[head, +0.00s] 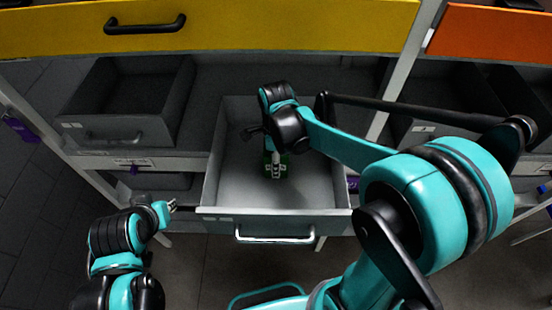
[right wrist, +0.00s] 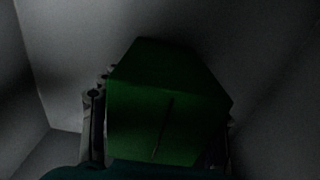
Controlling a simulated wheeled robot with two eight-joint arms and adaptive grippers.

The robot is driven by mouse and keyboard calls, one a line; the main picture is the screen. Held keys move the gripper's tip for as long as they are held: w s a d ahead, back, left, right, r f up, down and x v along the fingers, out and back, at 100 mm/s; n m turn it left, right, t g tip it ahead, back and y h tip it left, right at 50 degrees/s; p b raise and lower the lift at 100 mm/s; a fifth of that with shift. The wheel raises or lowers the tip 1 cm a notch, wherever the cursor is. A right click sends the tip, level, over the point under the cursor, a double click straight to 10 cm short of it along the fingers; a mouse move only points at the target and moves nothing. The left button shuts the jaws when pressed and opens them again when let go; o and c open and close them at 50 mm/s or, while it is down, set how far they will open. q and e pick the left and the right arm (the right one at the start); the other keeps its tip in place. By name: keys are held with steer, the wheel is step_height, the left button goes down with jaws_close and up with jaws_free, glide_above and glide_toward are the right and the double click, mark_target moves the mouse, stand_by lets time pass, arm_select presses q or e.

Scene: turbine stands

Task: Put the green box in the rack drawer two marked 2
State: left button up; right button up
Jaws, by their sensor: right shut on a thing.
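The green box (head: 283,160) is inside the open grey drawer (head: 318,203), mostly hidden by my right gripper (head: 274,165). In the right wrist view the green box (right wrist: 165,105) sits between the two fingers of my right gripper (right wrist: 160,125), with grey drawer walls around it. The right gripper is shut on it, pointing down into the drawer. I cannot tell whether the box touches the drawer floor. My left gripper (head: 170,206) is left of the drawer's front, outside it; its fingers are too small to read. No number is legible on this drawer.
Another open drawer (head: 125,105) is at the left and another (head: 440,105) at the right. A yellow drawer front (head: 220,28) and an orange one (head: 490,35) are above. The open drawer's handle (head: 275,237) juts out over the dark floor.

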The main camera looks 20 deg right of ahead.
mark_target(284, 160)
steer(key=shift+s+r, duration=0.1)
steer(key=shift+f+b, duration=0.35)
steer(key=shift+f, duration=0.05)
steer(key=o, duration=1.9)
steer(key=shift+r, duration=0.15)
steer(key=shift+r+p, duration=2.5)
steer(key=shift+r, duration=0.95)
steer(key=shift+f, duration=0.1)
